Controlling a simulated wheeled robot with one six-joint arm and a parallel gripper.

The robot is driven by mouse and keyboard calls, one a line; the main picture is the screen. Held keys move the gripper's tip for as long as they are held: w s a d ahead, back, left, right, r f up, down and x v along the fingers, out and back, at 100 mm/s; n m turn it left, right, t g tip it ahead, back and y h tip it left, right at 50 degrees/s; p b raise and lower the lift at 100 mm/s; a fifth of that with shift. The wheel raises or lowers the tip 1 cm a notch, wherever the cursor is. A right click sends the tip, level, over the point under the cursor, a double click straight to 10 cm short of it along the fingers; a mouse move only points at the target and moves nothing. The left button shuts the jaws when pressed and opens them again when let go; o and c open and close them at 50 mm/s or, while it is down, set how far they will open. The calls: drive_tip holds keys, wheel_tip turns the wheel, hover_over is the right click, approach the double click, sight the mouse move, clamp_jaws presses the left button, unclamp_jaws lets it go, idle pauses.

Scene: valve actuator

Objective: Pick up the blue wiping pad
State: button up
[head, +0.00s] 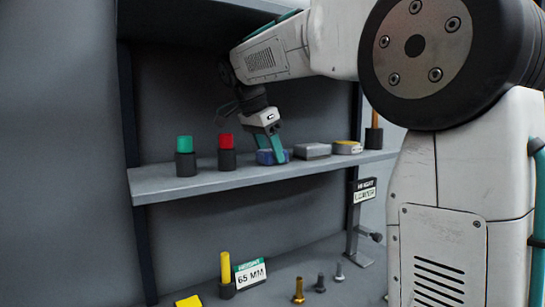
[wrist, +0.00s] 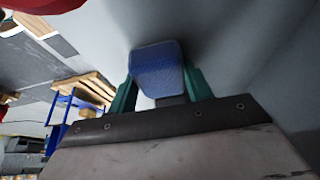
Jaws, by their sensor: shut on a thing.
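The blue wiping pad (head: 266,157) is on or just above the grey shelf in the head view. In the wrist view the blue pad (wrist: 158,70) sits between the two teal fingers. My gripper (head: 276,154) points down at the shelf and is shut on the pad; its fingers also show in the wrist view (wrist: 160,85) on both sides of the pad. I cannot tell whether the pad touches the shelf. The fingers hide part of the pad in the head view.
On the shelf (head: 160,183), a green-topped cylinder (head: 185,157) and a red-topped one (head: 226,152) stand left of the pad. Bolts and a yellow cylinder (head: 225,268) stand below.

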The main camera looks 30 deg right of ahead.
drive_tip(key=shift+r, duration=0.6)
drive_tip(key=shift+s+r, duration=0.2)
drive_tip(key=shift+s, duration=0.05)
drive_tip(key=s, duration=1.7)
drive_tip(key=shift+s, duration=0.25)
drive_tip(key=shift+o, duration=0.4)
